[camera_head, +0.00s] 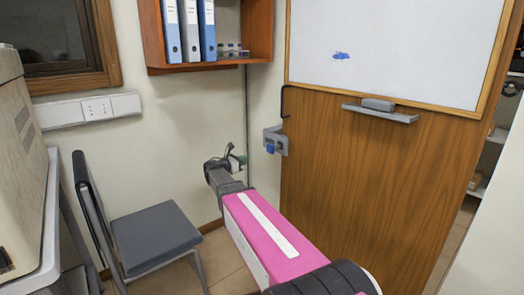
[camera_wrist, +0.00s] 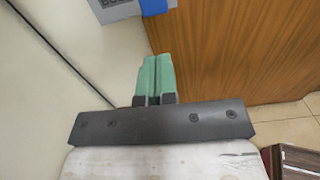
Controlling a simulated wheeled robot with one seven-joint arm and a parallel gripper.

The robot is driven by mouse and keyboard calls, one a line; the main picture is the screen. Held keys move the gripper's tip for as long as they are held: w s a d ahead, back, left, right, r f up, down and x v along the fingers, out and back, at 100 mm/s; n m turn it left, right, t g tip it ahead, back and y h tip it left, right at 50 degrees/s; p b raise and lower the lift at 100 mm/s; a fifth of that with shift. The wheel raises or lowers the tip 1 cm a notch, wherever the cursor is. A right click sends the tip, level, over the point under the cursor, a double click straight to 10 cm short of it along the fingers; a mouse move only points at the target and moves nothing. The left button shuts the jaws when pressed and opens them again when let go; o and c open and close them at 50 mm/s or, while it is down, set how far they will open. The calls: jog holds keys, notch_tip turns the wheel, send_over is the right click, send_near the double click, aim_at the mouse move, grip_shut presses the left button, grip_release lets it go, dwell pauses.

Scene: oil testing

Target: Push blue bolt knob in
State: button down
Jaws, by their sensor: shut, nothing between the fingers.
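The blue bolt knob (camera_head: 270,148) sits on a grey metal latch (camera_head: 277,138) at the left edge of the wooden door (camera_head: 340,180). In the wrist view the blue knob (camera_wrist: 153,6) shows at the top edge, partly cut off, beside part of the grey latch plate (camera_wrist: 115,9). My gripper (camera_head: 241,160) is in front of the wall, left of and a little below the knob in the head view. In the wrist view its green fingers (camera_wrist: 154,62) are together and empty, pointing up toward the knob, with a visible gap between.
A dark grey chair (camera_head: 155,236) stands at the lower left. A wooden shelf (camera_head: 255,30) with binders hangs on the wall above. A whiteboard (camera_head: 400,45) with a grey tray (camera_head: 380,113) is on the door. The wall meets the door just beside my gripper.

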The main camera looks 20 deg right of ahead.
aim_at(269, 150)
jog(key=shift+w+a+r, duration=0.1)
jog(key=shift+w+r, duration=0.15)
jog(key=shift+w, duration=0.05)
jog(key=x, duration=1.4)
jog(key=shift+r, duration=0.1)
jog(key=shift+x, duration=1.5)
jog(key=shift+w, duration=0.1)
jog(key=v, duration=1.4)
jog(key=shift+s+a, duration=0.15)
jog(key=shift+s, duration=0.05)
